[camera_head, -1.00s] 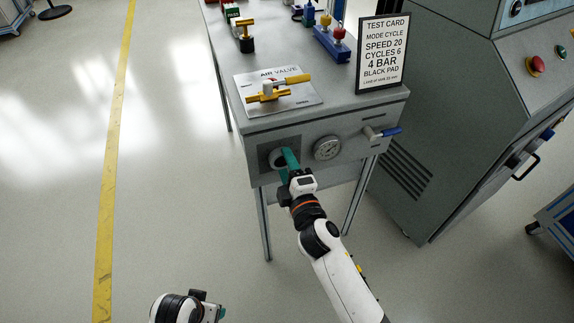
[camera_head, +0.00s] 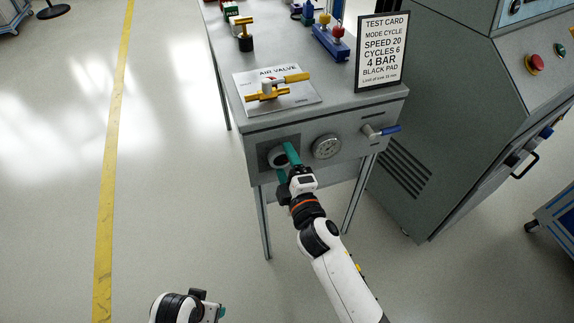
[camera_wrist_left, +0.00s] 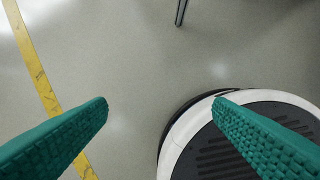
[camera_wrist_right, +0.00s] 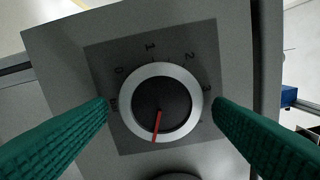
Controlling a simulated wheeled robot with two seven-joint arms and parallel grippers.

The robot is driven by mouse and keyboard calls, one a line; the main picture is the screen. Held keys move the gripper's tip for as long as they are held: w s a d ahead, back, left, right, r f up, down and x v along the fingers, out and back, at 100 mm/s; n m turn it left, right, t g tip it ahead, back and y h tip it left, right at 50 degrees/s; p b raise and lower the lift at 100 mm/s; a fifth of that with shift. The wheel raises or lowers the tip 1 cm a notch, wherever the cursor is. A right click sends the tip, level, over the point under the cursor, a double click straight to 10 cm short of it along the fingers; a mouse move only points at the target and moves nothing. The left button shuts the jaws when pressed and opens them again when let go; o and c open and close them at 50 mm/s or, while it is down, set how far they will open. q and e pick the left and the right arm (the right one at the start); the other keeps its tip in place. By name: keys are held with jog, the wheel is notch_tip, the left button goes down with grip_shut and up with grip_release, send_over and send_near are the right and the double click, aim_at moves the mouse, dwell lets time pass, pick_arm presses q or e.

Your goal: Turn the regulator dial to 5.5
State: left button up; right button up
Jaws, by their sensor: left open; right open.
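The regulator dial (camera_head: 276,158) is on the front panel of the grey bench, at its left end. In the right wrist view the dial (camera_wrist_right: 178,90) has a pale ring, a dark face and a red pointer aimed down, slightly left. The numbers 0, 1, 2 and 3 run clockwise around its upper side; the lower numbers are mostly hidden. My right gripper (camera_head: 284,160) is open, with one green finger on each side of the dial and a small gap visible to each. My left gripper (camera_wrist_left: 160,102) is open and empty over the floor, far from the bench.
The bench top holds a yellow air valve (camera_head: 276,87) and a test card (camera_head: 382,52). A grey machine cabinet (camera_head: 440,120) stands at right.

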jog(key=shift+s+d, duration=0.15)
jog(key=shift+s, duration=0.35)
pick_arm(q)
jog(key=shift+f, duration=0.55)
pick_arm(e)
jog(key=v, duration=1.1)
pick_arm(q)
jog(key=shift+s+f, duration=0.1)
jog(key=shift+s, duration=0.05)
